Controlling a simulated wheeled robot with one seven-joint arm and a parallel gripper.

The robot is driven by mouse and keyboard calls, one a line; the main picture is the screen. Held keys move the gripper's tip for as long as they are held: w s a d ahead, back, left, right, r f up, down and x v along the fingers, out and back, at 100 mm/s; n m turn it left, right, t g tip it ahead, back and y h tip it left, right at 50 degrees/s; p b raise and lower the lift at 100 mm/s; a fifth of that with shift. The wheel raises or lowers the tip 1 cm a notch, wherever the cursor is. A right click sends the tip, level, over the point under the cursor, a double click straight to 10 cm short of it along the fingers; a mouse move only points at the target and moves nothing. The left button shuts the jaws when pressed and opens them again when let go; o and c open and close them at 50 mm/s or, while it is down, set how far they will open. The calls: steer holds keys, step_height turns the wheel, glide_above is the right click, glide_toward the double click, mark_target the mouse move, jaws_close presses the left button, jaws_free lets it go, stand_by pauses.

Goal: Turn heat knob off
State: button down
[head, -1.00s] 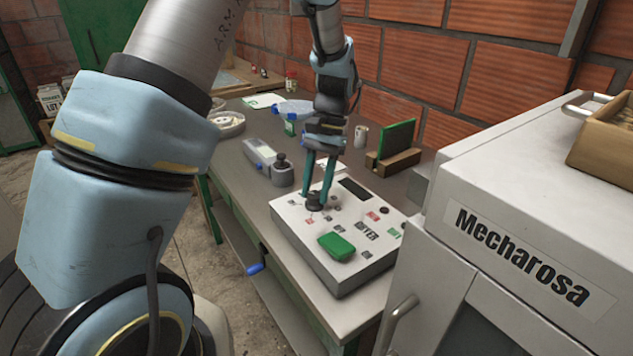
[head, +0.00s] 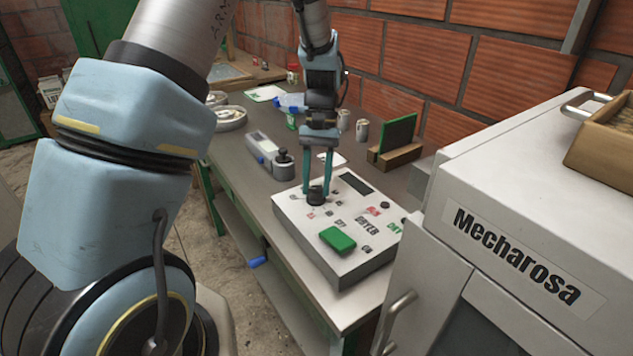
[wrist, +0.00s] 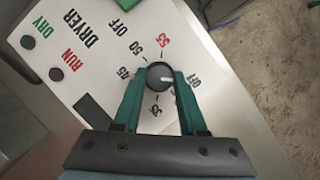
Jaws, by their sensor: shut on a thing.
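The heat knob (head: 317,199) is a dark round knob near the far left corner of a white control box marked DRYER (head: 340,272). In the wrist view the knob (wrist: 158,73) has a white pointer line aimed to the right. A ring of labels surrounds it, with 35, 45, 50 and 55 readable. The fingers hide part of the knob's sides.
A grey device (head: 262,148) and a dark-topped jar (head: 283,164) stand behind the box. A white Mecharosa cabinet (head: 545,200) stands close at right, and a brick wall runs behind.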

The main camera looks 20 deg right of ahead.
steer(key=shift+c, duration=2.3)
jaws_free()
steer(key=b+v, duration=0.2)
steer(key=v, duration=0.8)
steer(key=shift+r, duration=0.4)
steer(key=shift+w+a, duration=0.1)
steer(key=shift+w, duration=0.05)
steer(key=s+a+f+n+t+h, duration=0.1)
steer(key=s+a+f+n+t, duration=0.1)
steer(key=a, duration=1.1)
steer(key=s+a+f+n+t+h, duration=0.1)
steer(key=s+a+f+n+t, duration=0.1)
steer(key=a, duration=1.1)
steer(key=shift+s+a+f+t, duration=0.25)
steer(key=shift+s+f+t, duration=0.25)
steer(key=shift+s+t, duration=0.55)
